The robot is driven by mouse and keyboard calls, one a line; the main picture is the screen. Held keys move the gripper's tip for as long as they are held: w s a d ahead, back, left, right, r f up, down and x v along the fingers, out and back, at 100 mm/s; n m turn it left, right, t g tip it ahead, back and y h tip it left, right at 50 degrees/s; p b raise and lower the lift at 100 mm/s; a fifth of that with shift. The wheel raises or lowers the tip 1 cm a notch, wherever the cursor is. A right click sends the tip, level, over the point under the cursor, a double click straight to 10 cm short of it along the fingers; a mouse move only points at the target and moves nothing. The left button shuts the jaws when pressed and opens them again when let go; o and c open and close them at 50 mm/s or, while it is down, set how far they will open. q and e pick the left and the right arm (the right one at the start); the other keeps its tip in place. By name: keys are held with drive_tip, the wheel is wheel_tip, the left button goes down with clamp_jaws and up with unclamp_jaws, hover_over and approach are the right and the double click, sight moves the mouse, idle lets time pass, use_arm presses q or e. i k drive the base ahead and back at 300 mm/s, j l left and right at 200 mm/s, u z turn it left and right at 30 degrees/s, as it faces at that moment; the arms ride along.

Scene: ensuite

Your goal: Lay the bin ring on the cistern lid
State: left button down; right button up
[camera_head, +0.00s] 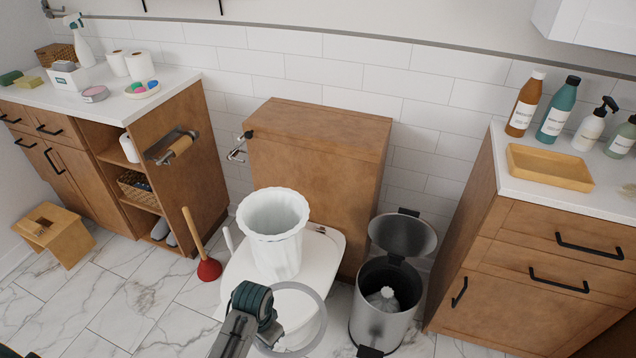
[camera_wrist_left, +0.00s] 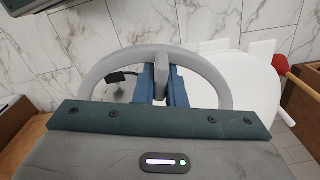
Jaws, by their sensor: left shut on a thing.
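The bin ring (camera_head: 322,305) is a thin grey hoop held in front of the toilet seat. My right gripper is not in view.
A white fluted basket (camera_head: 275,235) stands on the closed toilet lid (camera_head: 322,250), between the ring and the cistern. An open pedal bin (camera_head: 385,305) holding white waste stands right of the toilet. A red plunger (camera_head: 208,268) stands left. Cabinets flank both sides.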

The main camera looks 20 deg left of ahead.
sight(295, 119)
drive_tip(key=j+z, duration=0.15)
drive_tip(key=j, duration=0.25)
drive_tip(key=k+j+z, duration=0.15)
drive_tip(key=j, duration=0.3)
drive_tip(key=j+z, duration=0.15)
drive_tip(key=j, duration=0.25)
drive_tip(key=k+j+z, duration=0.2)
drive_tip(key=j, duration=0.2)
drive_tip(key=j+z, duration=0.15)
drive_tip(key=j, duration=0.25)
drive_tip(key=k+j+z, duration=0.15)
drive_tip(key=j, duration=0.25)
drive_tip(key=j+z, duration=0.35)
drive_tip(key=j, duration=0.65)
drive_tip(key=k+j+z, duration=0.1)
drive_tip(key=j+z, duration=0.3)
drive_tip(key=j, duration=0.6)
